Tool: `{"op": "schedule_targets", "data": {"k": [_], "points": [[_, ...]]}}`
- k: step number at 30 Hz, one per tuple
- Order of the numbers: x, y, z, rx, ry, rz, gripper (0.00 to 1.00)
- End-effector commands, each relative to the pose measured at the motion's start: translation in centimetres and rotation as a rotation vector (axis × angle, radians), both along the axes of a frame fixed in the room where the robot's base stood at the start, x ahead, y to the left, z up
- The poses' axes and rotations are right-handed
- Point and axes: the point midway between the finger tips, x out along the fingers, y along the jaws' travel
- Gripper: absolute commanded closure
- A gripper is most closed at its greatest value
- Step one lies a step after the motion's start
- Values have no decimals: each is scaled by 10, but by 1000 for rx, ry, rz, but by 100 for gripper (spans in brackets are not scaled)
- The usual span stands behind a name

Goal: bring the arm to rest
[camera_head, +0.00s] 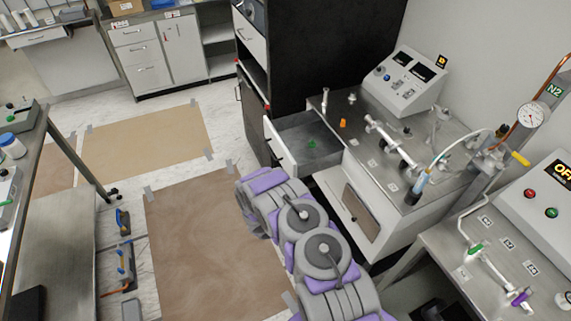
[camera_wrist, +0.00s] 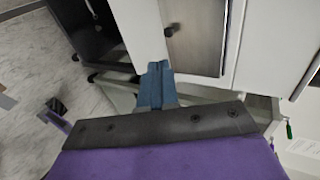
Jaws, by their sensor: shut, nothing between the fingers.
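My arm, grey and purple, reaches up from the bottom of the head view beside the white cabinet (camera_head: 348,215). Its far end points toward the open drawer, and my gripper is hidden behind the arm links there. In the wrist view my gripper (camera_wrist: 156,72) shows as two blue-grey fingers close together, with nothing between them. The fingers appear in front of the cabinet's lower part; I cannot tell whether they touch it.
A steel bench (camera_head: 375,160) with a control box (camera_head: 404,82) and glassware stands behind the drawer. A second bench (camera_head: 470,262) is at the right. A tall black cabinet (camera_head: 325,50) stands at the back. Brown floor mats (camera_head: 200,240) and open floor lie left of my arm.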

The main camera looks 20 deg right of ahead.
Motion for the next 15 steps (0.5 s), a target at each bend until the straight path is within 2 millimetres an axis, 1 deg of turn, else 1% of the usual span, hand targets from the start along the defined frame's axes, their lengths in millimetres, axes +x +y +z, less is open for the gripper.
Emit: {"op": "schedule_targets", "data": {"k": [5, 8, 11, 12, 14, 15], "points": [[0, 1, 2, -2, -4, -3, 100], [3, -1, 14, -7, -38, -31, 100], [6, -6, 40, -15, -113, -99, 100], [7, -8, 54, -20, -156, -137, 100], [6, -12, 77, -27, -221, -202, 100], [5, -14, 93, -32, -270, -246, 100]]}}
